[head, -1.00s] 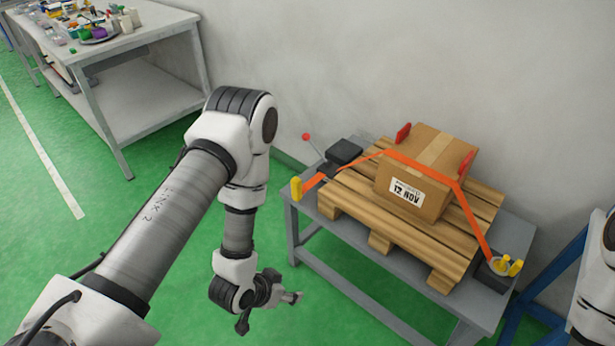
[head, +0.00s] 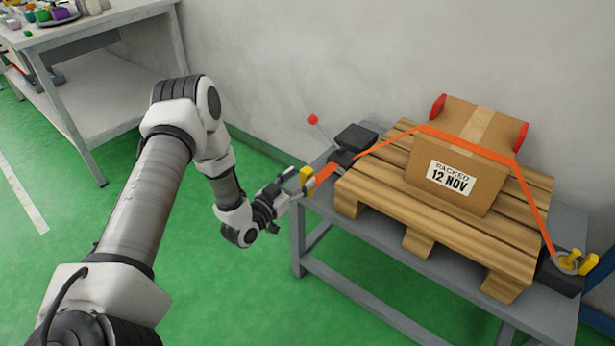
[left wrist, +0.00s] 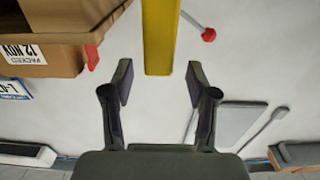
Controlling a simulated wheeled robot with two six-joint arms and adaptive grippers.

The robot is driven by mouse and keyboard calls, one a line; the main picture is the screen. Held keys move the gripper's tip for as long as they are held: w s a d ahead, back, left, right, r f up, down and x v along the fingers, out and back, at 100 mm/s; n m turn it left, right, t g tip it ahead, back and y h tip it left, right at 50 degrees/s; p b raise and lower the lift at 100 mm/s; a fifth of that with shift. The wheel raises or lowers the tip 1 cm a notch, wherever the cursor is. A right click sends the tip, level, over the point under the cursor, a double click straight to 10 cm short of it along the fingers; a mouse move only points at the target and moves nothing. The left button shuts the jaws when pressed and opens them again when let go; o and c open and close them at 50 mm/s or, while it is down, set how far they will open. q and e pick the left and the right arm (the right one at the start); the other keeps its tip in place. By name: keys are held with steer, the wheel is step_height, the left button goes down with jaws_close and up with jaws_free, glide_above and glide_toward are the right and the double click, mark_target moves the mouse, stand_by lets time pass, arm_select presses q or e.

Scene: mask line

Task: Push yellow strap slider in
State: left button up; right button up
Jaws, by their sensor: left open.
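A yellow slider (head: 306,177) stands upright at the left end of the orange strap (head: 328,174), at the table's left edge. In the left wrist view the yellow slider (left wrist: 159,38) reaches down from the top edge, in line with the gap between my fingers. My left gripper (head: 290,188) is open and empty, just left of the slider. In the left wrist view the left gripper (left wrist: 161,80) has its fingers apart, with the slider's end just beyond the fingertips. Contact cannot be told. My right gripper is not in view.
The strap runs over a cardboard box (head: 465,160) with red corner guards on a wooden pallet (head: 380,209). A red-knobbed lever (head: 313,120) stands behind the slider. A yellow-handled fitting (head: 570,262) is at the strap's right end. A cluttered bench (head: 100,40) stands back left.

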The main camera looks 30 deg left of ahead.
mark_target(304, 176)
arm_select(q)
steer(key=w, duration=0.3)
steer(key=shift+w+d, duration=0.15)
steer(key=shift+w, duration=0.15)
jaws_close()
steer(key=shift+w+d+f+b, duration=0.1)
steer(key=shift+w+b, duration=0.3)
steer(key=shift+b, duration=0.15)
steer(key=w+b, duration=0.3)
steer(key=w, duration=0.5)
steer(key=shift+w+d+r, duration=0.2)
steer(key=shift+d+r, duration=0.05)
steer(key=shift+r, duration=0.05)
steer(key=shift+c, duration=2.1)
jaws_free()
steer(key=o, duration=0.4)
steer(key=shift+w+f, duration=0.1)
steer(key=shift+d, duration=0.1)
